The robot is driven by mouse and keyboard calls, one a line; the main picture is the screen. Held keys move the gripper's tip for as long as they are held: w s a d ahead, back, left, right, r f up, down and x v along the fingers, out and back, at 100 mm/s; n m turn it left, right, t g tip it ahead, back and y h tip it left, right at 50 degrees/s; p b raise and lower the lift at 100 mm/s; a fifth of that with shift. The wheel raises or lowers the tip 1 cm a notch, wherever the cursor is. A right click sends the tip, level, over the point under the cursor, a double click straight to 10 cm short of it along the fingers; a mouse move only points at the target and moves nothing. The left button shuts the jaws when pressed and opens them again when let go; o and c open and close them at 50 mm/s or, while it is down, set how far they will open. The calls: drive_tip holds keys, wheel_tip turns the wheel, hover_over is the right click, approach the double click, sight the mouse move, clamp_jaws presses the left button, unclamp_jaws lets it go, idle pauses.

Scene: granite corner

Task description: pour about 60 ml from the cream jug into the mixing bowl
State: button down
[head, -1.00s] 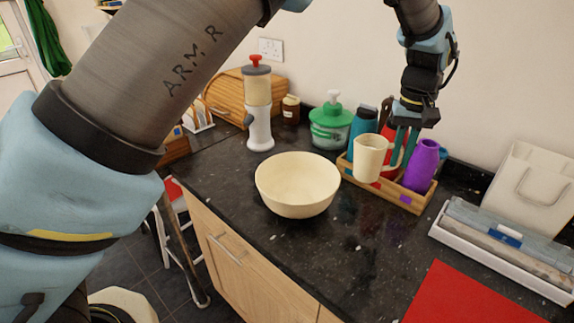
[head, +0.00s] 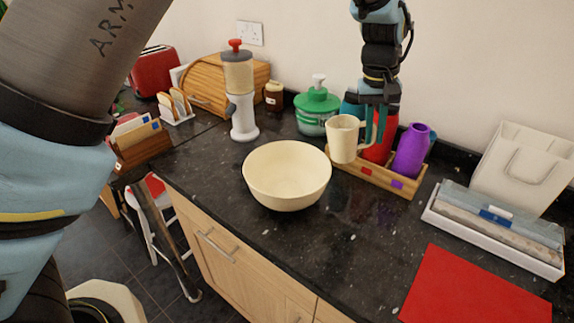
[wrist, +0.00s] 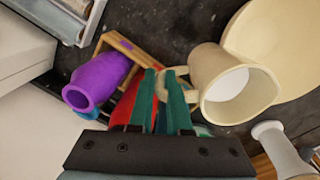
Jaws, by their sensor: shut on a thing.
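The cream jug (head: 343,138) is held up by its handle in my gripper (head: 374,128), above the near left end of the wooden caddy. In the wrist view the green fingers of my gripper (wrist: 168,88) are shut on the handle of the jug (wrist: 222,75). White liquid shows inside the jug. The jug looks close to upright, with at most a slight tilt. The cream-coloured mixing bowl (head: 287,190) stands on the dark counter, left of and nearer than the jug. Its inside looks empty. A part of the bowl shows in the wrist view (wrist: 275,40).
The wooden caddy (head: 375,181) holds a purple bottle (head: 412,150), a red one (head: 383,140) and a teal one. A green-lidded container (head: 317,108) and a white-and-cream grinder (head: 240,95) stand behind the bowl. A red mat (head: 472,290) lies at right.

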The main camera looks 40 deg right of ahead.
sight(349, 119)
drive_tip(key=shift+w+a+r+g+h, duration=0.1)
drive_tip(key=shift+w+a+g+h, duration=0.1)
drive_tip(key=shift+a+g+h, duration=0.1)
drive_tip(key=a+r+h, duration=0.1)
drive_tip(key=w+r+g+h, duration=0.1)
drive_tip(key=w+a+r+h, duration=0.1)
drive_tip(key=shift+a+r+g, duration=0.2)
drive_tip(key=shift+a+g, duration=0.1)
drive_tip(key=shift+g, duration=0.1)
drive_tip(key=shift+w+a+g+h, duration=0.5)
drive_tip(key=shift+a+g+h, duration=0.1)
drive_tip(key=shift+a+h, duration=0.4)
drive_tip(key=shift+h, duration=0.2)
drive_tip(key=shift+b, duration=0.35)
drive_tip(key=shift+w+a+g+h+b, duration=0.25)
drive_tip(key=shift+g+h+b, duration=0.15)
drive_tip(key=shift+b, duration=0.3)
